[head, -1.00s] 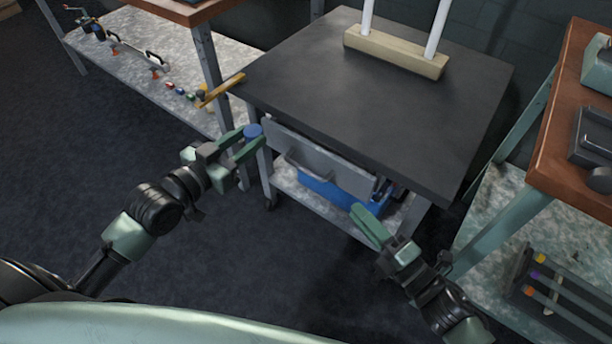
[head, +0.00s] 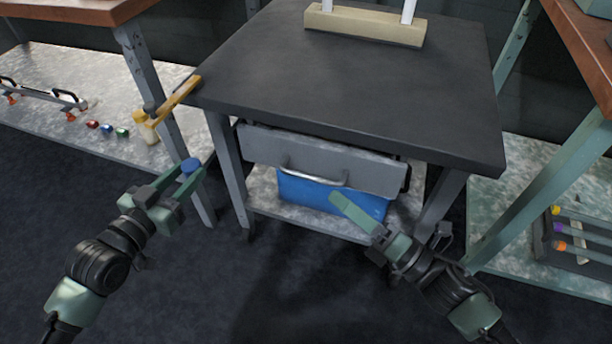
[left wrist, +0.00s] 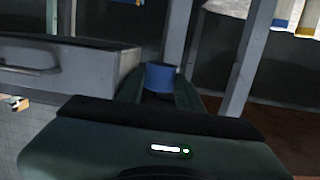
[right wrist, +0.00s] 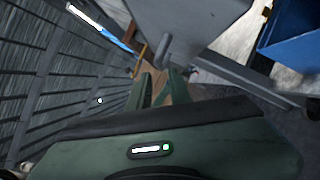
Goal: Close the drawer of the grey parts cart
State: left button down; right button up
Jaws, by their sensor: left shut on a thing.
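The grey parts cart has a dark top (head: 350,85). Its grey drawer (head: 370,172) stands a little out from under the top, with a dark gap above the front. The bar handle (head: 315,176) is in the middle of the front. The drawer front also shows in the left wrist view (left wrist: 90,65). My left gripper (head: 185,180) is shut on a blue-capped thing (head: 191,166), left of the cart and apart from the drawer. My right gripper (head: 338,202) is empty, low in front of the drawer; the right wrist view shows a narrow gap between its fingers.
A blue bin (head: 300,192) sits on the cart's lower shelf. A yellow-orange bar (head: 180,95) shows at the cart's left corner. Benches with lower shelves (head: 60,70) stand left and right (head: 535,200). The floor before the cart is clear.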

aim_at(309, 177)
jog(key=x, duration=0.8)
jog(key=shift+w+a, duration=0.1)
grip_shut()
dwell(1.2)
